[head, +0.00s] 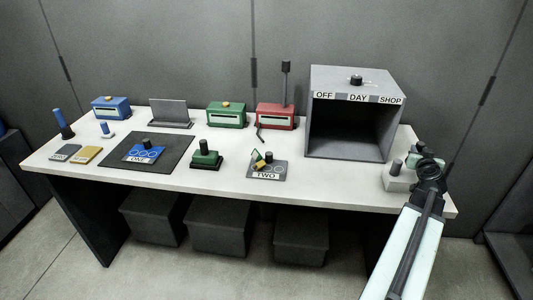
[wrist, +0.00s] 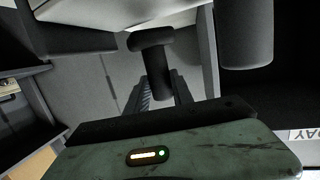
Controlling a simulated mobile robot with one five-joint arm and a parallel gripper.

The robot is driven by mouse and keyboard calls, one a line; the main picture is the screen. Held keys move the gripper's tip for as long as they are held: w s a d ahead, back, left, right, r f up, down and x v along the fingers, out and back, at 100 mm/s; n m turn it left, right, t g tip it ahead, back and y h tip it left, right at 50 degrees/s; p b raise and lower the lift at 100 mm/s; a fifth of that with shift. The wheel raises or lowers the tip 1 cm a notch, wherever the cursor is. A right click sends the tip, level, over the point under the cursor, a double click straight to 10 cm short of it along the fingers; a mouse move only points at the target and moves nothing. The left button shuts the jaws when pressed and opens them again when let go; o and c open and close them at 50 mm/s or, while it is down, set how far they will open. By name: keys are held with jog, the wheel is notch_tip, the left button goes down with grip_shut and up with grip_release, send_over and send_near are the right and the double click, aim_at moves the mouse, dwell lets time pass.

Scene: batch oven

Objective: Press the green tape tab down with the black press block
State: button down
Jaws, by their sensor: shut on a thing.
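My gripper (head: 428,160) is at the right end of the table, above and beside a light grey block. In the wrist view the jaws (wrist: 158,88) are shut on a dark, T-shaped piece with a rounded head (wrist: 150,40), which looks like the black press block. Its lower part is hidden between the jaws. A dark plate labelled TWO (head: 277,170) lies near the table's front, left of the oven. A small tilted yellow-green piece (head: 257,156) stands on it, perhaps the green tape tab; it is too small to be sure. My gripper is well to its right.
The open grey oven (head: 355,83) stands between plate TWO and my gripper, set further back. The light grey block (head: 397,183) bears a dark post. A green block with a black knob (head: 206,159) is left of plate TWO. A red box (head: 276,117) with a tall lever stands behind.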

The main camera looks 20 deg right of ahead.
jog(key=shift+s+r, duration=0.1)
notch_tip(320, 180, up, 8)
jog(key=p, duration=0.8)
